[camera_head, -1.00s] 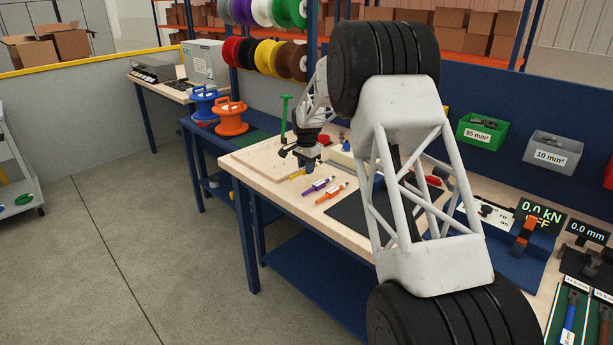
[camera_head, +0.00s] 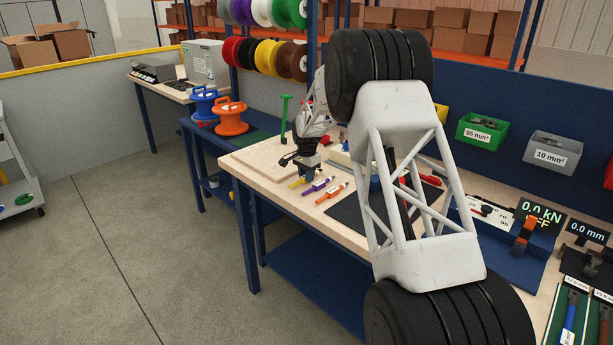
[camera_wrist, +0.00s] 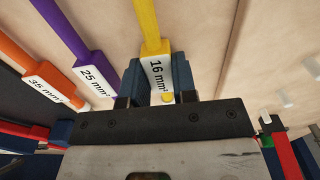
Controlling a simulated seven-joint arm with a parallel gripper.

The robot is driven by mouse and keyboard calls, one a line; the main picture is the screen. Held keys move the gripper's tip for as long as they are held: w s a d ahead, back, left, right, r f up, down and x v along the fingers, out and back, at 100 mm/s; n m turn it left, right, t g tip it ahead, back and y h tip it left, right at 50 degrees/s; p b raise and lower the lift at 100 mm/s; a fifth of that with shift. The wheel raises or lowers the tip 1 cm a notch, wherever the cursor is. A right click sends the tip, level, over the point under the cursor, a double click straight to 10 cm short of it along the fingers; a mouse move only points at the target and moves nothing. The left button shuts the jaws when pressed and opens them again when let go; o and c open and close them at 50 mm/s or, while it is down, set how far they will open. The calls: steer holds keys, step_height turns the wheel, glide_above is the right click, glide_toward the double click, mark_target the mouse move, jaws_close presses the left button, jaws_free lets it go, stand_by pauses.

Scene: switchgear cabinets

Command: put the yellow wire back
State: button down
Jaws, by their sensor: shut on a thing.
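The yellow wire (camera_wrist: 146,22) carries a white label reading 16 mm². In the wrist view my gripper (camera_wrist: 158,80) is shut on the yellow wire at this label, one blue finger on each side. In the head view my gripper (camera_head: 303,172) is low at the left part of the wooden bench, and a bit of the yellow wire (camera_head: 294,183) shows beside it. The purple wire (camera_wrist: 66,28), labelled 25 mm², and the orange wire (camera_wrist: 14,54), labelled 35 mm², lie beside it on the bench. I cannot tell whether the yellow wire touches the bench.
The purple wire (camera_head: 318,187) and orange wire (camera_head: 332,193) are close to my gripper. A dark mat (camera_head: 352,215) lies to their right. A green post (camera_head: 285,118) stands behind my gripper. The bench's left front corner (camera_head: 232,166) is bare.

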steer(key=shift+f, duration=0.1)
steer(key=c, duration=0.9)
jaws_free()
step_height(320, 180, up, 12)
stand_by(0.5)
steer(key=shift+r, duration=0.2)
